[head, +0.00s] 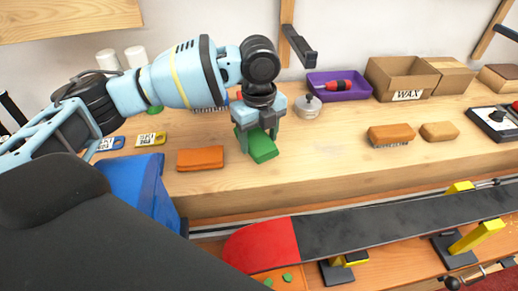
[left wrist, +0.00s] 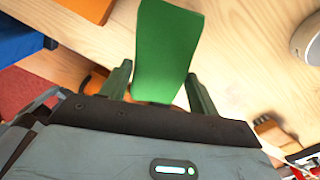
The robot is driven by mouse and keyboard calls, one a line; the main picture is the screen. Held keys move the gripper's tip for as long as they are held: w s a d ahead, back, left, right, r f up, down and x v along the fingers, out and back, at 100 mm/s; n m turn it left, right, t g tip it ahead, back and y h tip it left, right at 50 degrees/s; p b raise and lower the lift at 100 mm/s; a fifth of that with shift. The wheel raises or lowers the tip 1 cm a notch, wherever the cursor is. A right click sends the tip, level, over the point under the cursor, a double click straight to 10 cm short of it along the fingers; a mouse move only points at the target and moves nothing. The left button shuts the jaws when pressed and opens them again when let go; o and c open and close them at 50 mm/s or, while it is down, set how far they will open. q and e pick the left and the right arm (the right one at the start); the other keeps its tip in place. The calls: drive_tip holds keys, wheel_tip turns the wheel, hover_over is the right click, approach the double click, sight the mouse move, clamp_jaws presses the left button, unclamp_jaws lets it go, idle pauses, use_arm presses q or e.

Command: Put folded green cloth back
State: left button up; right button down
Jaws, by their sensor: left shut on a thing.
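The folded green cloth (head: 262,147) is a flat green block over the wooden bench, below my left gripper (head: 257,128) in the head view. In the left wrist view the green cloth (left wrist: 167,50) sits between the fingers of my left gripper (left wrist: 160,90). The gripper is shut on it. I cannot tell whether the cloth touches the bench top. An orange folded cloth (head: 200,158) lies to its left. My right gripper is not in view.
A purple tray (head: 355,90) with a red tool, a metal container (head: 308,107), cardboard boxes (head: 398,80) and brushes (head: 390,134) stand to the right. A blue bin (head: 135,180) is at the left. A snowboard (head: 370,232) lies in front.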

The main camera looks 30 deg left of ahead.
sight(259, 142)
use_arm(q)
drive_tip(key=shift+f, duration=2.2)
drive_tip(key=o, duration=0.9)
drive_tip(key=shift+f, duration=0.1)
drive_tip(key=shift+o, duration=0.2)
wheel_tip(259, 142, up, 12)
drive_tip(key=shift+r+p, duration=0.15)
drive_tip(key=shift+p, duration=0.2)
